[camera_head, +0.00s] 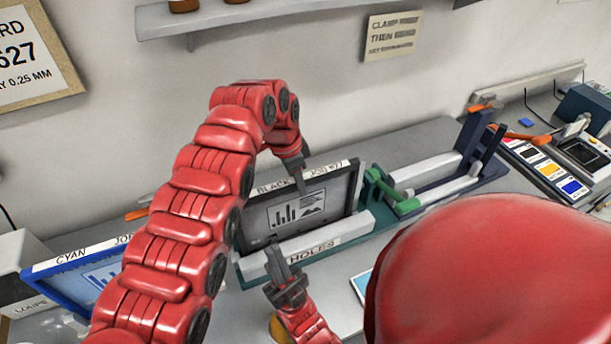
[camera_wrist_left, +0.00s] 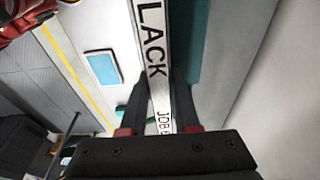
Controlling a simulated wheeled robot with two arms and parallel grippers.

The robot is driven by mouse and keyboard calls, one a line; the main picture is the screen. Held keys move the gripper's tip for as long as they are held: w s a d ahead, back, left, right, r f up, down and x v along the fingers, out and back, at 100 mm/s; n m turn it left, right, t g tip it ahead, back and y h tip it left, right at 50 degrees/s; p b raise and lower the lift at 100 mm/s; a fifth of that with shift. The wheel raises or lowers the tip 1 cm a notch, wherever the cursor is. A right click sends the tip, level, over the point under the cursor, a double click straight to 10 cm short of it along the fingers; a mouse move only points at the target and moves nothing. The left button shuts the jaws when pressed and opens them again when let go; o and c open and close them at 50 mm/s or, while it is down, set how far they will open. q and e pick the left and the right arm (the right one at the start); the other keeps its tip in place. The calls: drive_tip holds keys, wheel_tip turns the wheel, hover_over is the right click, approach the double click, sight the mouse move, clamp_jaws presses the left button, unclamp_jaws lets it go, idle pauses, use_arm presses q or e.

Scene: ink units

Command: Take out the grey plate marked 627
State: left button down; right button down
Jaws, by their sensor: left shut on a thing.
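The grey plate (camera_head: 283,218) has a dark frame and a printed chart, and stands tilted in the holder in the middle of the head view. The white strip on its top edge reads BLACK JOB; the number is too small to read surely. My left gripper (camera_head: 303,183) is shut on the top edge of this plate, near its right part. In the left wrist view the strip of the plate (camera_wrist_left: 152,45) runs between my two fingers (camera_wrist_left: 160,100). My right gripper (camera_head: 279,262) is low in front of the holder, beside its HOLES label; its jaw opening is unclear.
The holder has a white front bar (camera_head: 330,238) and a green clamp (camera_head: 385,190) to the right of the plate. A blue-framed CYAN plate (camera_head: 85,272) stands at left. A wall sign (camera_head: 25,55) shows 627. Colour swatches (camera_head: 548,168) lie at the far right.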

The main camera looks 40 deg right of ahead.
use_arm(q)
wheel_tip(320, 180, up, 8)
drive_tip(key=p, duration=0.4)
drive_tip(key=shift+f, duration=0.15)
drive_tip(key=shift+r+p, duration=0.35)
drive_tip(key=shift+r, duration=0.75)
